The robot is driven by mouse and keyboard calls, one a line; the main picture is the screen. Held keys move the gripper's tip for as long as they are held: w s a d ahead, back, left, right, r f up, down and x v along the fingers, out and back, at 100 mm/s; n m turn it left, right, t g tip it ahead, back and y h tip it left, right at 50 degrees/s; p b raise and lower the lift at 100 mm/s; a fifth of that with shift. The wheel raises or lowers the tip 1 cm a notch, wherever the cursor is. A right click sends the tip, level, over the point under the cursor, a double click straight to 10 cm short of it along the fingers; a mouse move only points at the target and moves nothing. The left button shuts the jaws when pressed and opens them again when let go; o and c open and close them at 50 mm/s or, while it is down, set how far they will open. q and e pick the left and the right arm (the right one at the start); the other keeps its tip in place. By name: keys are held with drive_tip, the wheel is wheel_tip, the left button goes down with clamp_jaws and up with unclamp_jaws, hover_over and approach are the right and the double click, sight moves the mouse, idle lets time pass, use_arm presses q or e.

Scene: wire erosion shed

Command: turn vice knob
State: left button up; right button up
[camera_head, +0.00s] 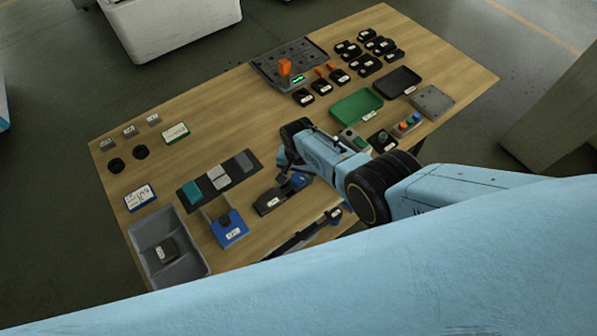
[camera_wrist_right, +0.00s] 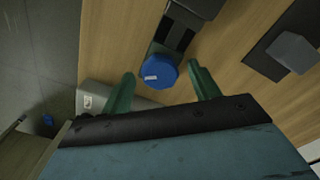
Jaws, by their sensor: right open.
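The vice (camera_wrist_right: 176,35) is a dark body with a slot, on the wooden table near its edge. Its round blue knob (camera_wrist_right: 160,73), with a white mark, shows in the right wrist view. In the head view the black vice (camera_head: 268,203) is partly hidden by my right arm, with the blue knob (camera_head: 299,180) beside the gripper. My right gripper (camera_wrist_right: 161,69) is open, its two green fingers on either side of the knob with visible gaps. I cannot tell its height over the knob. My left gripper is not in view.
A blue-based fixture (camera_head: 231,236) and a grey bin (camera_head: 146,233) stand to the left. Green (camera_head: 351,108) and black trays and several small black parts are at the far right. The table's left middle is mostly clear.

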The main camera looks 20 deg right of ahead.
wheel_tip(320, 180, up, 9)
drive_tip(key=p, duration=0.5)
wheel_tip(320, 180, up, 4)
hover_over(298, 177)
drive_tip(key=shift+r, duration=0.2)
drive_tip(key=shift+s+d, duration=0.1)
drive_tip(key=shift+s, duration=0.05)
